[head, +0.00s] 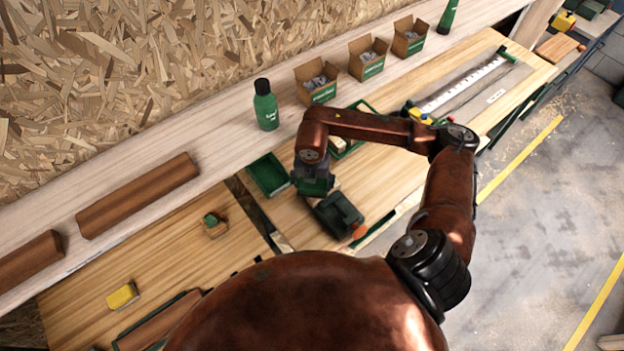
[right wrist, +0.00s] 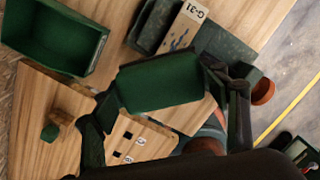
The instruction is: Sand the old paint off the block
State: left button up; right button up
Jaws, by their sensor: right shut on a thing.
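The pale block (right wrist: 181,27), marked "G-31" with patches of blue paint, sits between the dark green jaws of a vise (right wrist: 225,50). The vise also shows in the head view (head: 338,214), where I cannot make out the block. My right gripper (head: 312,184) is just left of the vise, above the bench. In the right wrist view the right gripper (right wrist: 163,100) is shut on a green sanding block (right wrist: 158,80), one finger on each side. The sanding block appears apart from the painted block; its underside is hidden. My left gripper is not in view.
An open green bin (head: 268,174) stands left of the right gripper. A green bottle (head: 266,105) and open cartons (head: 316,82) stand on the shelf behind. A small green-topped piece (head: 213,224) and a yellow piece (head: 122,296) lie on the bench at left, with bare wood between.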

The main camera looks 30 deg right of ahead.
notch_tip(320, 180, down, 5)
jog(key=shift+f+b, duration=0.2)
jog(key=shift+b, duration=0.85)
jog(key=shift+d, duration=0.7)
jog(key=shift+c, duration=0.9)
jog(key=shift+w+d+p, duration=0.2)
jog(key=shift+d+p, duration=0.3)
jog(key=shift+d, duration=2.8)
jog(key=shift+a+f, duration=0.15)
jog(key=shift+a, duration=0.25)
jog(key=shift+s+a, duration=0.2)
jog(key=shift+a, duration=3.3)
jog(key=shift+a+r, duration=0.2)
jog(key=shift+r, duration=0.05)
notch_tip(320, 180, up, 3)
jog(key=shift+d+f+p, duration=0.1)
jog(key=shift+f+p, duration=0.05)
jog(key=shift+p, duration=0.25)
pick_arm(q)
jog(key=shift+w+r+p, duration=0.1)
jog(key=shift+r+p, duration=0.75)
jog(key=shift+p, duration=0.3)
pick_arm(e)
jog(key=shift+r, duration=2.6)
